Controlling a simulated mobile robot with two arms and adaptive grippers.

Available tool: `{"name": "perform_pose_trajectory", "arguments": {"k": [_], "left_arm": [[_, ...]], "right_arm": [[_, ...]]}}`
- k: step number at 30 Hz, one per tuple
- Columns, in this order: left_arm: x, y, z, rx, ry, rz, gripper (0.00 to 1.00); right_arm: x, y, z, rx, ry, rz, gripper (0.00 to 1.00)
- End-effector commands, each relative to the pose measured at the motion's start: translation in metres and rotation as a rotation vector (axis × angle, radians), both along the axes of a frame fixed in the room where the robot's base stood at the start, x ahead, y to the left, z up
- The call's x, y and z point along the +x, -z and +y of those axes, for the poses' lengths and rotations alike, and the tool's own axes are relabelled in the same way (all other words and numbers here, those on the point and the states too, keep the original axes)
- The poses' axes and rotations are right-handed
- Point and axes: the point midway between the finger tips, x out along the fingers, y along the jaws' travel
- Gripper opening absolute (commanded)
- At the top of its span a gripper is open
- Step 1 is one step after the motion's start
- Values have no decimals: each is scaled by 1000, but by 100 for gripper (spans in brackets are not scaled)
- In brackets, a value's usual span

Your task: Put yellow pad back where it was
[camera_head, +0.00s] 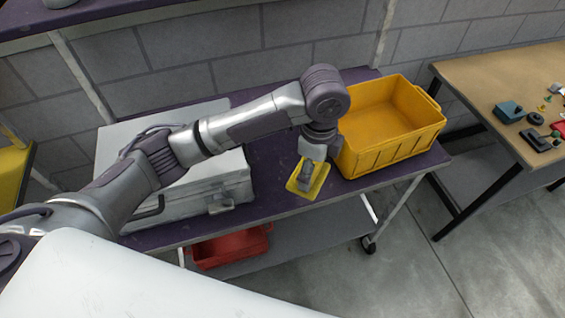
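The yellow pad (293,186) is a small flat square in the middle of the view, between the grey case and the yellow bin. It appears at the purple tabletop near its front edge. My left gripper (308,183) points down over the pad and covers its middle. The fingertips are small and overlap the pad, so I cannot tell whether they grip it, nor whether the pad rests on the table or is slightly above it. My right gripper is not in view.
A yellow bin (427,130) stands close to the right of the gripper. A grey case (215,180) stands to the left on the purple cart (275,160). A red bin (230,247) sits on the lower shelf. A wooden workbench (480,80) with small items is at right.

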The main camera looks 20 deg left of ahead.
Motion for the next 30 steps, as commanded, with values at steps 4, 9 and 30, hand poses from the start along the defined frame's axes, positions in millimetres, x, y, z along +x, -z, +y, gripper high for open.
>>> {"name": "perform_pose_trajectory", "arguments": {"k": [4, 9, 30], "left_arm": [[16, 19, 33, 7, -9, 3, 50], [35, 41, 66, 5, -9, 3, 50], [49, 101, 89, 2, -3, -2, 50]], "right_arm": [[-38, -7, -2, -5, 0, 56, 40], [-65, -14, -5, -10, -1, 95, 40], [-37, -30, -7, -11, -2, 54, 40]]}}
